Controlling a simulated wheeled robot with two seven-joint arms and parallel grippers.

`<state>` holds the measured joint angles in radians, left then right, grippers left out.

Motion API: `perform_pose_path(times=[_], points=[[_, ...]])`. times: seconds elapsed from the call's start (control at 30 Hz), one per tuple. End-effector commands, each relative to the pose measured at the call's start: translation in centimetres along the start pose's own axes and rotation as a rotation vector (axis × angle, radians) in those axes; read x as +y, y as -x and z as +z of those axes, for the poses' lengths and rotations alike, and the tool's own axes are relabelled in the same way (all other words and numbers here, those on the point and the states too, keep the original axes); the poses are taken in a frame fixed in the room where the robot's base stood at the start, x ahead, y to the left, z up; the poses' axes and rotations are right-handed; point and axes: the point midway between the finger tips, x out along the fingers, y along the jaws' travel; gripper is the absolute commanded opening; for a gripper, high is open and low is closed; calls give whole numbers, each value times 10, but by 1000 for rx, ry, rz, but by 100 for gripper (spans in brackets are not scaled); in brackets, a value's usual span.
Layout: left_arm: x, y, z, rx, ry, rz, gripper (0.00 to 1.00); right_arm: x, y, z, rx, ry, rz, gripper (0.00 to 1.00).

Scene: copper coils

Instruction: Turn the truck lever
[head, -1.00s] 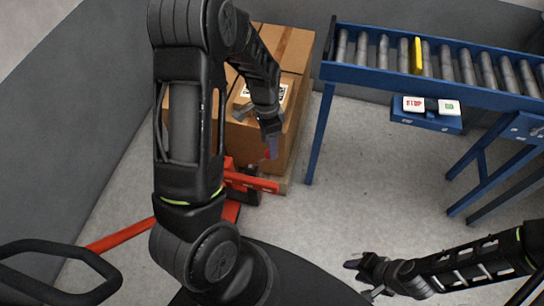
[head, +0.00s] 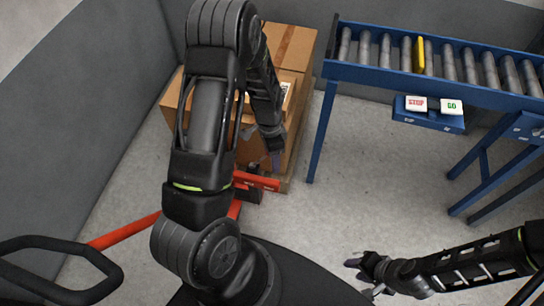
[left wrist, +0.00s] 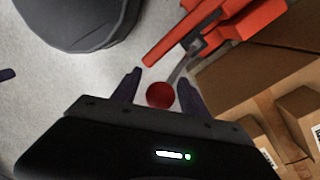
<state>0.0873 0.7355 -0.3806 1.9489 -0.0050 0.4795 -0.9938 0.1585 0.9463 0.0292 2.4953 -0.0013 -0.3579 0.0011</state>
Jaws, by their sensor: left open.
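The red pallet truck (head: 256,181) stands low beside stacked boxes. Its lever, a thin grey rod with a red ball knob (left wrist: 160,95), shows in the left wrist view, which also shows the truck's red body (left wrist: 225,25). My left gripper (left wrist: 160,80) is open, with its two dark fingers on either side of the knob; contact cannot be told. In the head view my left gripper (head: 274,150) is by the boxes above the truck, and the knob is hidden there. My right gripper (head: 352,276) looks open and empty over the floor at the lower right.
Cardboard boxes (head: 284,46) stand on a pallet behind the truck. A blue roller conveyor (head: 460,91) with a yellow piece (head: 419,54) and STOP/GO buttons (head: 428,105) is at the right. The truck's black loop handle (head: 62,241) is at the lower left. The middle floor is clear.

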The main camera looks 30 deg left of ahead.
Motion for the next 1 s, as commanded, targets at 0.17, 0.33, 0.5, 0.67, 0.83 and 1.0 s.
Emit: perform_pose_path(times=[0.17, 0.33, 0.5, 0.67, 0.83, 1.0], points=[[0, 0, 0, 0, 0, 0, 43, 0, 0, 0, 0, 0, 0, 36], [0, 0, 0, 0, 0, 0, 29, 0, 0, 0, 0, 0, 0, 36], [0, 0, 0, 0, 0, 0, 15, 0, 0, 0, 0, 0, 0, 36], [0, 0, 0, 0, 0, 0, 2, 0, 0, 0, 0, 0, 0, 36], [0, 0, 0, 0, 0, 0, 0, 0, 0, 0, 0, 0, 0, 36], [0, 0, 0, 0, 0, 0, 0, 0, 0, 0, 0, 0, 0, 36]])
